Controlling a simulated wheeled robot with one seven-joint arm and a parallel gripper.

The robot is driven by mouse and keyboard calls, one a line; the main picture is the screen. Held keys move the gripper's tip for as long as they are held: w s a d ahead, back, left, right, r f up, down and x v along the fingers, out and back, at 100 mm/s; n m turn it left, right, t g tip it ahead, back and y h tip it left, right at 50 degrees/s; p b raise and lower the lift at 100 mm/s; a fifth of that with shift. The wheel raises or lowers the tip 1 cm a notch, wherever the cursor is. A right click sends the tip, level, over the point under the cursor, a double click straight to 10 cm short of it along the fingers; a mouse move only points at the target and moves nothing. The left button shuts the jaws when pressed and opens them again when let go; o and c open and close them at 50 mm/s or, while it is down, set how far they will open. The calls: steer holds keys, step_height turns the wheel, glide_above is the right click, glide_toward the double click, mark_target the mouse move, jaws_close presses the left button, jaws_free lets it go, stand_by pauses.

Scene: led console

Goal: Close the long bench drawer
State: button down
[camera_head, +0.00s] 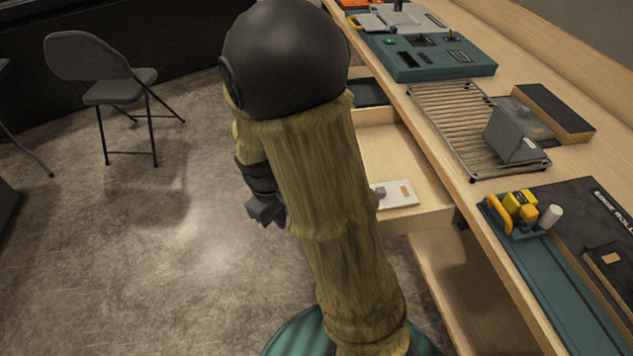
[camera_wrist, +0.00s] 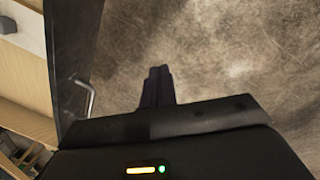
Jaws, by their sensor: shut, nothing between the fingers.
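The long bench drawer (camera_head: 408,150) stands open, sticking out to the left from under the bench top. Its pale wood inside shows, with a white plate (camera_head: 396,194) bearing a small grey part. My arm hides its front in the head view. In the wrist view the drawer (camera_wrist: 22,70) is at the left edge, and a dark panel, apparently its front (camera_wrist: 75,50), carries a thin metal handle (camera_wrist: 89,97). My gripper (camera_wrist: 159,72) is shut and empty, to the right of that handle over bare floor, apart from it. In the head view my gripper (camera_head: 266,212) is partly hidden behind my arm.
The bench top (camera_head: 440,135) holds a green console (camera_head: 430,55), a slatted rack (camera_head: 450,120) with a grey block, and a dark edge-roller board (camera_head: 590,225). A folding chair (camera_head: 115,90) stands at the left. The floor (camera_head: 190,240) left of the drawer is clear.

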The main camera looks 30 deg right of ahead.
steer(key=w+d+r+n+g+h+p, duration=0.1)
steer(key=w+r+n+g+h+p, duration=0.1)
steer(key=w+n+h+p, duration=0.5)
steer(key=w+n+p, duration=0.2)
steer(key=p, duration=0.1)
steer(key=shift+d+n, duration=0.3)
steer(key=shift+n, duration=0.1)
steer(key=shift+w, duration=0.1)
steer(key=s+d+f+p, duration=0.3)
steer(key=d+f, duration=0.4)
steer(key=d, duration=0.3)
steer(key=shift+d, duration=0.35)
